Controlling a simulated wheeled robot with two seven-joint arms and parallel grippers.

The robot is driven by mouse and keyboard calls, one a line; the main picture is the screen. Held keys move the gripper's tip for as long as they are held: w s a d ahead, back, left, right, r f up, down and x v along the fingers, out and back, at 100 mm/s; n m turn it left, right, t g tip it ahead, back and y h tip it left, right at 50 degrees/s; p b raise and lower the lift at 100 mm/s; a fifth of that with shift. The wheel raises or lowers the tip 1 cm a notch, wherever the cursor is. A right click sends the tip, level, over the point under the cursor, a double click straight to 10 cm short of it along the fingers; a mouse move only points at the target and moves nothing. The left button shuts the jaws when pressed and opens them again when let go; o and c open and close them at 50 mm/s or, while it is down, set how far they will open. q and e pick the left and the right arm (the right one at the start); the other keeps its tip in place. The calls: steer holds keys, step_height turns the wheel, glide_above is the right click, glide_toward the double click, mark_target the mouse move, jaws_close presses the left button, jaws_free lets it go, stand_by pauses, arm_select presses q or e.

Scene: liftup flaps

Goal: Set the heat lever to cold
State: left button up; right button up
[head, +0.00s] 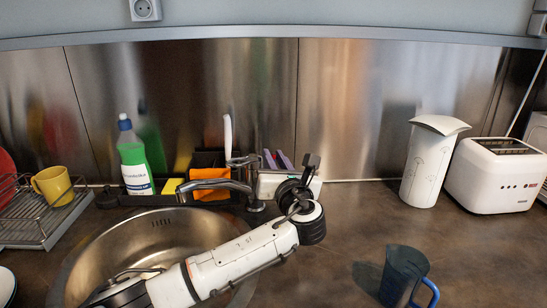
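A metal faucet (218,185) stands at the back edge of the round sink, its spout reaching left over the bowl. A small lever-like part (242,161) shows above the faucet's body; I cannot tell its hot or cold setting. My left arm comes in from the bottom left across the sink. My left gripper (301,174) is just right of the faucet and points away toward the back wall. It appears apart from the lever. Its fingers are dark and partly hidden by my wrist, so their opening is unclear. My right gripper is not in view.
The steel sink (76,262) lies at the left. Behind the faucet stand a green soap bottle (135,160) and an orange cloth (210,182). A yellow mug (53,186) sits on a rack at the left. A blue jug (403,275), white container (428,165) and toaster (490,180) stand right.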

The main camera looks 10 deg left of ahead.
arm_select(q)
steer(key=shift+w+a, duration=0.15)
steer(key=shift+w, duration=0.3)
jaws_close()
steer(key=shift+s+a+f+n+t+y+b, duration=0.1)
steer(key=shift+s+f+n+t+y+b, duration=0.35)
steer(key=shift+b, duration=0.55)
steer(key=shift+s+r+n+t+b, duration=0.1)
steer(key=shift+n+t+b, duration=0.15)
steer(key=shift+b, duration=0.2)
steer(key=shift+s+r+y, duration=0.15)
steer(key=shift+y, duration=0.1)
steer(key=shift+r+n, duration=0.15)
steer(key=shift+n, duration=0.15)
jaws_free()
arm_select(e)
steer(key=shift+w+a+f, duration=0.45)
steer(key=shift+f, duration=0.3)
